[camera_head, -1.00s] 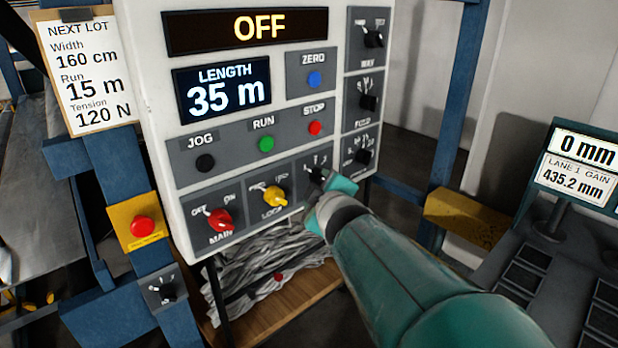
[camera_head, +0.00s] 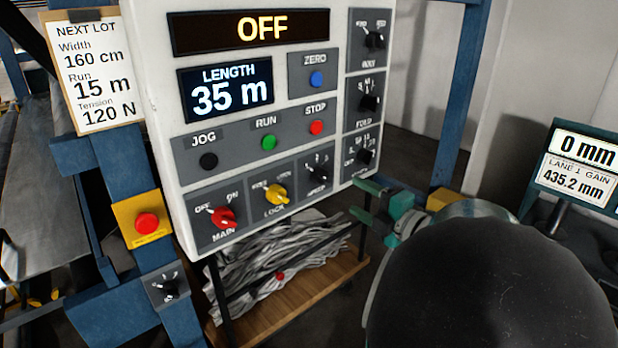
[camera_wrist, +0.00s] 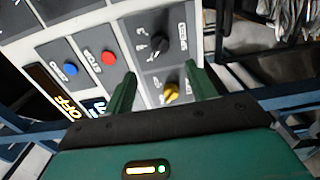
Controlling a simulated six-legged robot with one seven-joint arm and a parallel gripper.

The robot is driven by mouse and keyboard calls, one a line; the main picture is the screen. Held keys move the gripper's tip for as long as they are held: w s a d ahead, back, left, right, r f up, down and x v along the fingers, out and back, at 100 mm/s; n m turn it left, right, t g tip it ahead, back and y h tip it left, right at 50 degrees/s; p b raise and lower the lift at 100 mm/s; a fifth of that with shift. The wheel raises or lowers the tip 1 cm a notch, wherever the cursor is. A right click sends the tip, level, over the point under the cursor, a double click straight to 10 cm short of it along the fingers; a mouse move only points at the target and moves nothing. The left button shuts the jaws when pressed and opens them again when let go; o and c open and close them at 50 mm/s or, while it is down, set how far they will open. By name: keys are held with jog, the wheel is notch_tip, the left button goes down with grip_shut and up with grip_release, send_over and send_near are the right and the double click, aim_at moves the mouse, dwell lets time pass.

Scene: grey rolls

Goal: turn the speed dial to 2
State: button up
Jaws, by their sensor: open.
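The speed dial (camera_head: 317,172) is a black knob on the bottom row of the white control panel, right of the yellow lock knob (camera_head: 276,194). Its scale marks and pointer are too small to read surely. In the wrist view the speed dial (camera_wrist: 160,43) shows beyond the fingertips, with the lock knob (camera_wrist: 171,91) nearer. My gripper (camera_head: 362,203) is open and empty, off the panel's lower right corner, right of and below the dial. In the wrist view my gripper (camera_wrist: 160,70) has its two green fingers spread, with nothing between them touching.
The display (camera_head: 260,32) reads OFF. The red main knob (camera_head: 222,216), the red stop button (camera_head: 316,127) and further black knobs (camera_head: 368,103) crowd the panel. A yellow-mounted red button (camera_head: 147,223) stands left. A wooden shelf (camera_head: 305,290) with grey strips lies below. A paper (camera_head: 93,70) hangs left.

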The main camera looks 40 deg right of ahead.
aim_at(327, 179)
jog(key=w, duration=1)
jog(key=shift+w+a, duration=0.15)
jog(key=shift+w, duration=0.2)
jog(key=c, duration=1)
